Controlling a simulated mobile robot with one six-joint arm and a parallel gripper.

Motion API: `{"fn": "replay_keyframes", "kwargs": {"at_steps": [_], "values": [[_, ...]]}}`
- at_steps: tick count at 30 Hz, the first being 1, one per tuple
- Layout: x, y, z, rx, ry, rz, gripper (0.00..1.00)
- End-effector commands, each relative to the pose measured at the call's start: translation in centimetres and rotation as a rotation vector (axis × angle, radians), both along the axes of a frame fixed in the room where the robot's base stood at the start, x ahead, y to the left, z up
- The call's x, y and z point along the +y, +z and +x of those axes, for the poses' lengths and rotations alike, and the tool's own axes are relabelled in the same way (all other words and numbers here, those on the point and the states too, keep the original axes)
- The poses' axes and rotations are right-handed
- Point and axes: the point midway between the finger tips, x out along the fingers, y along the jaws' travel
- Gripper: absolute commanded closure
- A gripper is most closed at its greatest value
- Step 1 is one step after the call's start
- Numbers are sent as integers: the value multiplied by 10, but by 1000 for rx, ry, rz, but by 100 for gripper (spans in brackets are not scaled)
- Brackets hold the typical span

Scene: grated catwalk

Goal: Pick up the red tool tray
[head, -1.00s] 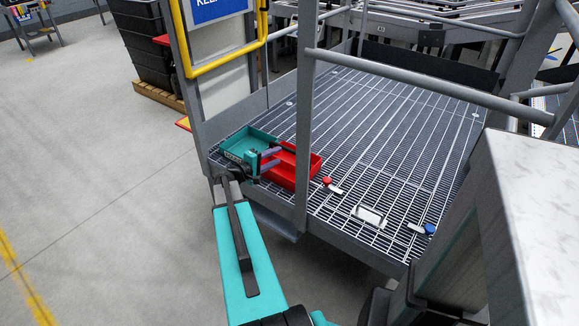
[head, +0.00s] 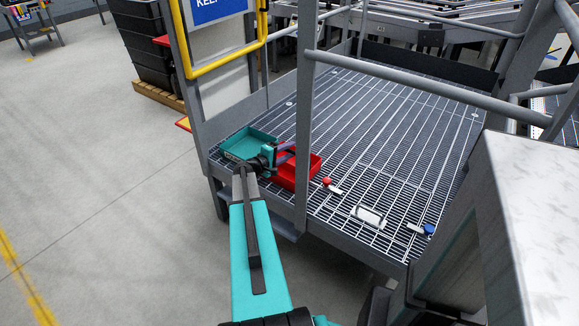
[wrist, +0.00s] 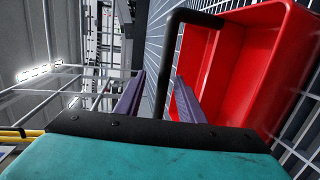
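The red tool tray (head: 308,170) sits on the grated platform, just behind the upright rail post. It fills the upper right of the wrist view (wrist: 240,70), with a black bar handle (wrist: 167,65) standing out from it. My gripper (head: 287,152) is over the left part of the tray in the head view. In the wrist view my gripper (wrist: 158,98) is open, with its two purple fingers apart and the handle appearing between them. I cannot tell whether either finger touches the handle. My arm and gripper hide part of the tray in the head view.
A grey rail post (head: 303,130) stands close on the right. Small items with red (head: 328,183) and blue (head: 429,229) ends and a white-framed piece (head: 369,215) lie along the platform's near side. The grating behind is clear.

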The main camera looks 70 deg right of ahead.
Motion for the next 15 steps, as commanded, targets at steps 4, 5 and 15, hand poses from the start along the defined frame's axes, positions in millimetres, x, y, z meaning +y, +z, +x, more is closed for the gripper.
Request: {"fn": "replay_keyframes", "kwargs": {"at_steps": [4,5,15], "values": [[0,0,0,0,0,0,64],[0,0,0,0,0,0,64],[-19,-7,-6,0,-1,0,64]]}}
